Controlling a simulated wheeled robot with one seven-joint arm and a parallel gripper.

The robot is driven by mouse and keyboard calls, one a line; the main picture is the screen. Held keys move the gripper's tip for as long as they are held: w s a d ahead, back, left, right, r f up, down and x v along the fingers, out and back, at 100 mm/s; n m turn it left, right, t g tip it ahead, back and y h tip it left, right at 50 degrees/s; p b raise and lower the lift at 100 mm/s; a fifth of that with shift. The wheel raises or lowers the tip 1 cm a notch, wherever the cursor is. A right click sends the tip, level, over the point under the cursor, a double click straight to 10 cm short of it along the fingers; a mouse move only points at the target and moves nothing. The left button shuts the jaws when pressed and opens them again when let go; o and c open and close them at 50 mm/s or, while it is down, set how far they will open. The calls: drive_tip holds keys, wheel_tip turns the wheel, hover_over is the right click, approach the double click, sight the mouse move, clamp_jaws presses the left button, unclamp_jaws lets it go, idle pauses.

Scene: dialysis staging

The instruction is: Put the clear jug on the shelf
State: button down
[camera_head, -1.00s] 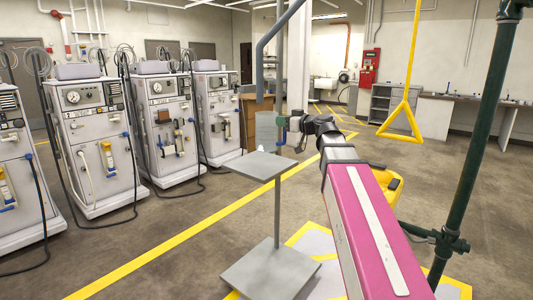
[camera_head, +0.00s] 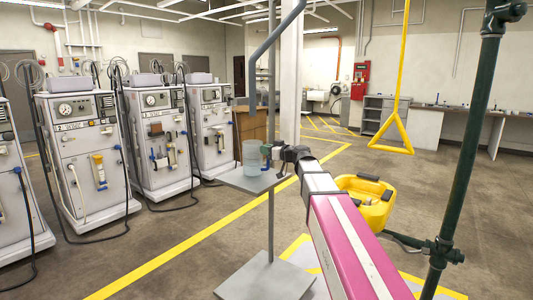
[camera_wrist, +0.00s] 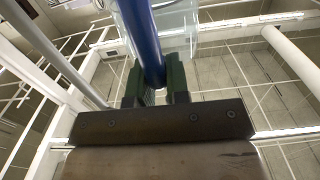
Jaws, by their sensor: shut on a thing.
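The clear jug (camera_head: 251,154) is a pale, see-through vessel with a blue handle. It is over the small grey shelf plate (camera_head: 237,180) on a thin pole; I cannot tell whether its bottom touches the plate. My gripper (camera_head: 272,150) is at the jug's right side, shut on the handle. In the wrist view, the blue handle (camera_wrist: 140,35) runs between the green fingers of my gripper (camera_wrist: 157,85), and part of the clear jug (camera_wrist: 190,20) shows at the top.
White dialysis machines (camera_head: 85,145) stand in a row at the left. A bent grey pipe (camera_head: 263,50) hangs above the shelf. A green post (camera_head: 467,150), a yellow hanging triangle (camera_head: 391,138) and a yellow tub (camera_head: 365,200) are at the right.

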drive_tip(key=shift+f, duration=0.5)
drive_tip(key=c, duration=1.1)
unclamp_jaws()
